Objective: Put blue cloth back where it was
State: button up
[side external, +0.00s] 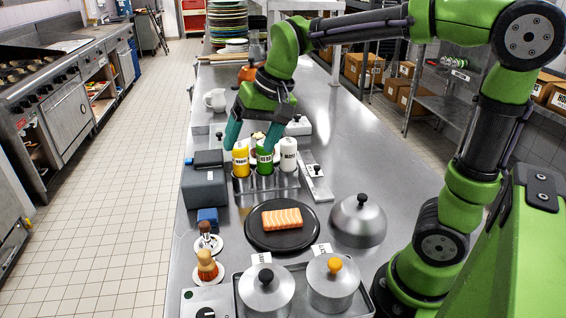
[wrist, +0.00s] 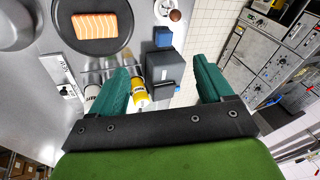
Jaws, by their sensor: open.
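A small folded blue item, which looks like the blue cloth (side external: 207,217), lies near the left edge of the steel counter, just in front of a dark grey box (side external: 204,190). In the wrist view the blue cloth (wrist: 163,37) sits beside the box (wrist: 163,66), with nothing covering it. My gripper (side external: 252,138) is open and empty, with teal fingers pointing down around the height of the bottle tops. In the wrist view my gripper (wrist: 162,70) has its fingers wide apart, with the box and a yellow bottle showing between them.
A rack (side external: 288,181) holds yellow, green and white bottles (side external: 288,156) close to my fingers. A black plate (side external: 283,239) carries a salmon piece (side external: 282,219). The counter's right side is clear.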

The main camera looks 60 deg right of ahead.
jog(key=s+f+n+t, duration=0.2)
jog(key=s+t, duration=0.1)
jog(key=s, duration=0.9)
jog(key=shift+s+d, duration=0.15)
jog(key=shift+s, duration=0.25)
